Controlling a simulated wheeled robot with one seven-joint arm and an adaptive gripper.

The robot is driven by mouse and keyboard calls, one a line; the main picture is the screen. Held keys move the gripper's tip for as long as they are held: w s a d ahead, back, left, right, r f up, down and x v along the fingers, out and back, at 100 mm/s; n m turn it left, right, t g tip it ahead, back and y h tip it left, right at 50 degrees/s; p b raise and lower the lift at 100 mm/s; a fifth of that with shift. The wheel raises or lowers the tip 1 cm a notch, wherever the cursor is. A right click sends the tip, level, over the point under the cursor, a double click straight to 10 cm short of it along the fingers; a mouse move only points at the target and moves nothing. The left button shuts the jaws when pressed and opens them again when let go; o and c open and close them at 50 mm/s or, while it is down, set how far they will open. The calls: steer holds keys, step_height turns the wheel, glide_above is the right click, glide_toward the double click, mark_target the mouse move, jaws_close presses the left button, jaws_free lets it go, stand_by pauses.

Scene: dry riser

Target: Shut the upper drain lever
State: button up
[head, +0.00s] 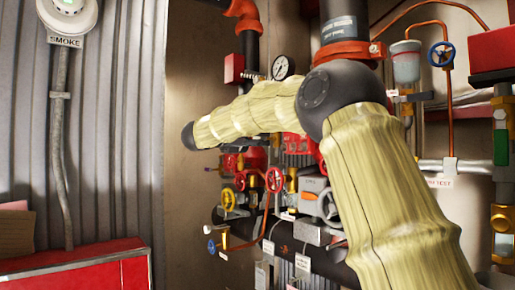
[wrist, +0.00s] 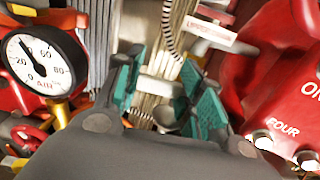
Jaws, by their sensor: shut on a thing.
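My gripper (wrist: 168,100) shows in the wrist view with teal pads on its two fingers. It is shut on a pale metal piece (wrist: 160,88) that lies across between the pads. A rounded metal end (wrist: 167,119) shows just below that piece. I cannot tell from its shape whether this is the upper drain lever, as the fingers and my gripper's body cover much of it. In the head view my arm hides the gripper and whatever it holds.
A white air gauge (wrist: 40,60) is close on the left in the wrist view. A red housing marked FOUR (wrist: 275,85) is close on the right. In the head view, red and yellow handwheels (head: 274,180) and pipes crowd below my arm. A red box (head: 85,270) stands lower left.

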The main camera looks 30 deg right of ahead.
steer(key=shift+r, duration=0.2)
steer(key=o, duration=1)
steer(key=shift+o, duration=0.2)
steer(key=shift+f, duration=0.1)
steer(key=s+a, duration=0.1)
steer(key=a, duration=1.1)
